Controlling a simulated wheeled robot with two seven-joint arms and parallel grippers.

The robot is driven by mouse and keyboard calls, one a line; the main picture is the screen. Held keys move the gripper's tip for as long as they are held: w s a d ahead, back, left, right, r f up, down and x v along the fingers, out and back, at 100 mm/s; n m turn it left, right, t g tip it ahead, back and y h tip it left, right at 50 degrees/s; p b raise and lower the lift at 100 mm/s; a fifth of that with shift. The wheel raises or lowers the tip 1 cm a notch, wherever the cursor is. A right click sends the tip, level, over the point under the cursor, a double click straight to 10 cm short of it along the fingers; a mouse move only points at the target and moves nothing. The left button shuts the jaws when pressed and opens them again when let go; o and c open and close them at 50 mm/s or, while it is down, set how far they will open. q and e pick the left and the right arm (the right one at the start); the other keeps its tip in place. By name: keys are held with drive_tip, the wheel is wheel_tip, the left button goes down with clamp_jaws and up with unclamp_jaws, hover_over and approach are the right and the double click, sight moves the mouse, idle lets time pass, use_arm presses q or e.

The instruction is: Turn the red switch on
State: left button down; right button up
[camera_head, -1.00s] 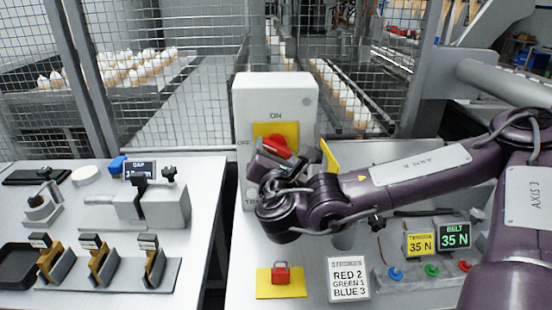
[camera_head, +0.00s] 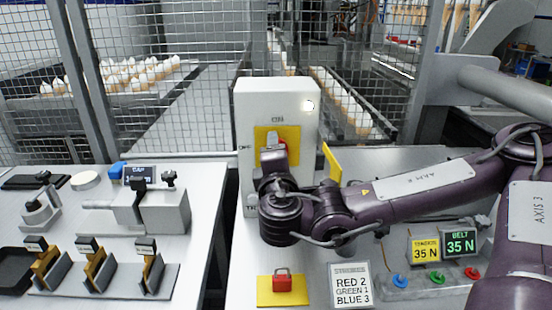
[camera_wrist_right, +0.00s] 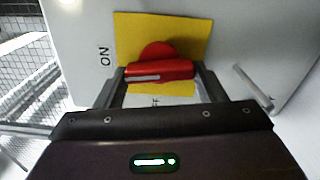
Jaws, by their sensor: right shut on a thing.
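The red switch (camera_head: 276,143) is a rotary knob on a yellow plate (camera_head: 262,134) on the front of a white box (camera_head: 246,100). My right gripper (camera_head: 275,158) is in front of it and hides part of it. In the right wrist view the red switch (camera_wrist_right: 158,72) lies between the two fingers of my right gripper (camera_wrist_right: 161,80), which is shut on its handle. A lamp (camera_head: 309,105) at the box's upper right glows white. My left gripper is not in view.
A red padlock (camera_head: 282,281) on a yellow plate and a RED 2, GREEN 1, BLUE 3 sign (camera_head: 351,286) are in front of the box. A left table (camera_head: 100,215) holds clamps and tools. A mesh fence (camera_head: 180,110) stands behind.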

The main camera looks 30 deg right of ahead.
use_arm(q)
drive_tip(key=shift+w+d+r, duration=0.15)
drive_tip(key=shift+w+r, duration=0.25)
use_arm(e)
drive_tip(key=shift+m, duration=0.9)
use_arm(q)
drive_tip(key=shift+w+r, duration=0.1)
use_arm(e)
drive_tip(key=o, duration=1)
drive_tip(key=shift+s, duration=0.1)
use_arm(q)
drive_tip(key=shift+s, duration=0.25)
